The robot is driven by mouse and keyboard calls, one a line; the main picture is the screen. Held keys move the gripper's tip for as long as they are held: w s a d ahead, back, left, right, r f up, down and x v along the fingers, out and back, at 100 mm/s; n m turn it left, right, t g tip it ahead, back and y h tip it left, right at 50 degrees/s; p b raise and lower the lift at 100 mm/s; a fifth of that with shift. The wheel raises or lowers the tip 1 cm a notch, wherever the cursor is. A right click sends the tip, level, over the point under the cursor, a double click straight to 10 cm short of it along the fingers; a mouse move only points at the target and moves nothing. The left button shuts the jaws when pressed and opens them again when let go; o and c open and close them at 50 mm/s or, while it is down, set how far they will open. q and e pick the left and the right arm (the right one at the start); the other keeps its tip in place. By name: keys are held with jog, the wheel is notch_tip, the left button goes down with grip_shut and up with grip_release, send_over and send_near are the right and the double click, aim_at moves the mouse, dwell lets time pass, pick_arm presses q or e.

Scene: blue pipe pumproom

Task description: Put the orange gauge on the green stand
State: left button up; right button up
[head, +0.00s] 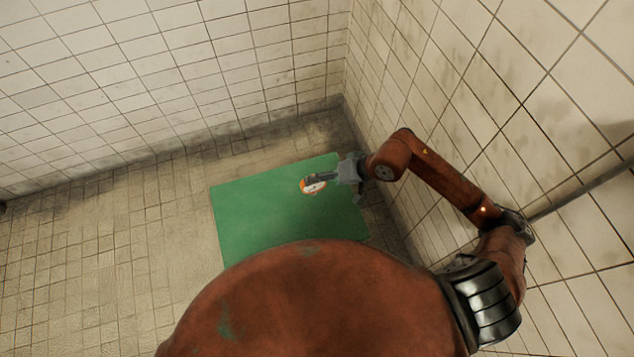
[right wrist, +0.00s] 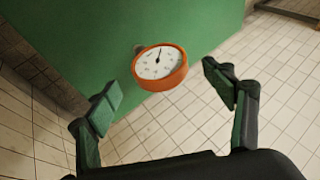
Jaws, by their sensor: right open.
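The orange gauge (head: 307,188) shows over the green stand (head: 245,215) in the head view, partly covered by my right gripper (head: 328,178). In the right wrist view the gauge (right wrist: 160,63) has an orange rim and a white dial facing the camera. It overlaps the edge of the green stand (right wrist: 90,35). I cannot tell whether it touches the stand. My right gripper (right wrist: 162,78) is open, with its two fingers spread on either side below the gauge; the gauge looks beyond the fingertips. My left gripper is not in view.
A tiled wall (head: 440,110) stands close on the right, with a dark pipe (head: 580,190) along it. Another tiled wall (head: 150,80) is at the back. The tiled floor (head: 110,250) left of the stand is clear.

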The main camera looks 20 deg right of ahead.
jog(key=v, duration=0.6)
